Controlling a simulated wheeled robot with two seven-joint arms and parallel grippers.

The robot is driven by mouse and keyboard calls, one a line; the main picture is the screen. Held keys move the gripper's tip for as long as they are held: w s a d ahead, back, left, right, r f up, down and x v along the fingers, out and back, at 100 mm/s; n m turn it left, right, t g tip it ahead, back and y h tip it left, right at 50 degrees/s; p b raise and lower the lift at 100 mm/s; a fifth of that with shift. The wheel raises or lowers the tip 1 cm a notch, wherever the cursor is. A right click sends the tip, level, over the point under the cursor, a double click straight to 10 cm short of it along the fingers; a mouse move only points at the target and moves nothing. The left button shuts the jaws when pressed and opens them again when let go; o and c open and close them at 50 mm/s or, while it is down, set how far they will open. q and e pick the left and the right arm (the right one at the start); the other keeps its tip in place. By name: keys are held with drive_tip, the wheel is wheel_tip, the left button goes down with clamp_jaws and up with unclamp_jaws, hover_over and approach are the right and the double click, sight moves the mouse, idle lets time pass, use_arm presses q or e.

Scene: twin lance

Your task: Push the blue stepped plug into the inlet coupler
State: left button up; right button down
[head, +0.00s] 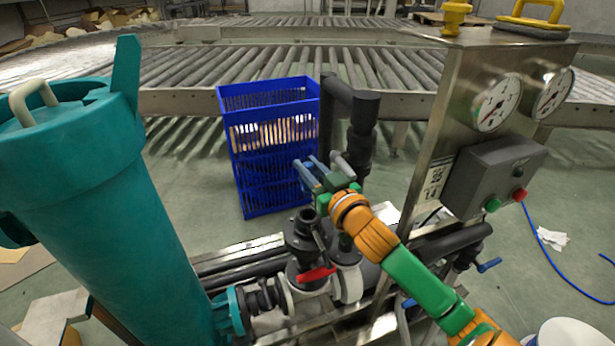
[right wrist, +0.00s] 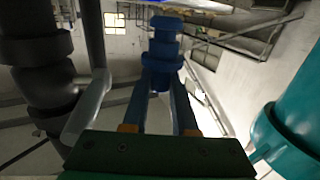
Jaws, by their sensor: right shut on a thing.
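My right gripper (head: 312,172) reaches in from the lower right in the head view. Its blue fingers are shut on the blue stepped plug (right wrist: 164,48), which shows ahead of the fingertips in the right wrist view. In the head view the plug is small and hard to tell from the fingers. A black upright fitting with an open top (head: 302,222), which looks like the inlet coupler, stands below and slightly left of the gripper. The plug is apart from it. My left gripper is not in view.
A blue crate (head: 270,150) stands just behind the gripper. A black pipe elbow (head: 352,105) rises close to its right. A red valve handle (head: 315,275) sits below. A teal tank (head: 85,200) fills the left, and a steel gauge panel (head: 470,100) stands right.

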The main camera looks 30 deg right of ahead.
sight(309, 190)
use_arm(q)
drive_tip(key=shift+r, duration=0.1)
use_arm(e)
drive_tip(key=shift+r+p, duration=0.2)
drive_tip(key=shift+p, duration=0.15)
drive_tip(key=shift+f+b, duration=0.4)
drive_tip(key=shift+f, duration=0.25)
wheel_tip(309, 190, down, 4)
drive_tip(key=b, duration=0.2)
drive_tip(key=shift+r+b, duration=0.25)
drive_tip(key=shift+b, duration=0.05)
drive_tip(key=shift+f+b, duration=0.35)
drive_tip(key=shift+f, duration=0.35)
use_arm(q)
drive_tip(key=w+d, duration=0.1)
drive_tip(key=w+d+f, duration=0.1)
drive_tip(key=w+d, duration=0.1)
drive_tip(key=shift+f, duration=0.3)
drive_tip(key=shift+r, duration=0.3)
